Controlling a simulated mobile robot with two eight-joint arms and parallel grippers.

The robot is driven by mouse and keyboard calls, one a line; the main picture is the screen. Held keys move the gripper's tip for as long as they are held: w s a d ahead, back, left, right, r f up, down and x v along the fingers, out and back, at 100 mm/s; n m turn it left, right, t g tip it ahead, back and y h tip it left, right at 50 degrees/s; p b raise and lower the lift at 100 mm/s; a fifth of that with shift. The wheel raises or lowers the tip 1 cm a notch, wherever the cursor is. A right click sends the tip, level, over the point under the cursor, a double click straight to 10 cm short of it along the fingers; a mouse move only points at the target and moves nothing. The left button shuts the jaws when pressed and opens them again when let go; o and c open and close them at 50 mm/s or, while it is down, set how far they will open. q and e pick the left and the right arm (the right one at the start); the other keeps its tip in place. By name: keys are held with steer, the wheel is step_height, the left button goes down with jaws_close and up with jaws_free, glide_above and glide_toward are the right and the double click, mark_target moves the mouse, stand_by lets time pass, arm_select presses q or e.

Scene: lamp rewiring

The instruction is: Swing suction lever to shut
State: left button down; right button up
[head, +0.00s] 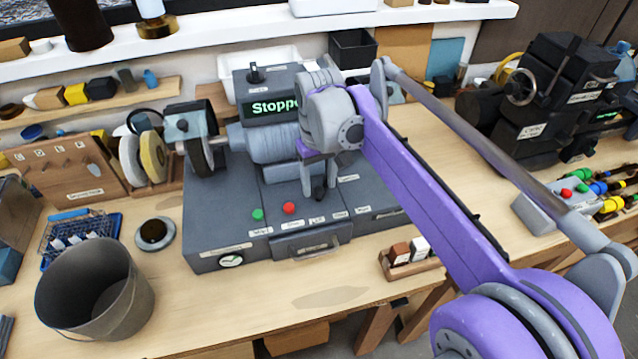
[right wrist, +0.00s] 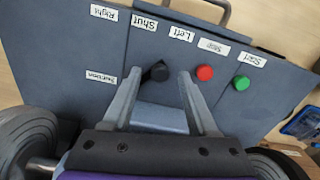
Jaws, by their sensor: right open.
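The suction lever, a small black knob (right wrist: 155,72), sits on the sloped grey panel (right wrist: 65,55) of the grinder's base. In the right wrist view it lies between the tips of my right gripper (right wrist: 157,85), just beyond them. That gripper is open, one finger to each side of the knob. Whether a finger touches it I cannot tell. The labels "Right", "Shut" (right wrist: 145,22) and "Left" lie beyond the knob. In the head view my right gripper (head: 319,185) points down at the panel, and the lever is mostly hidden behind it. My left gripper is not in view.
A red button (right wrist: 205,73) and a green button (right wrist: 241,83) sit beside the lever. The grinder's screen (head: 275,108) shows "Stopp…", partly covered by my right arm. A metal bucket (head: 95,290) stands front left. A small wooden rack (head: 408,262) stands right of the base's front.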

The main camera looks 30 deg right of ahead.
steer(key=shift+f, duration=0.3)
jaws_close()
stand_by(1.3)
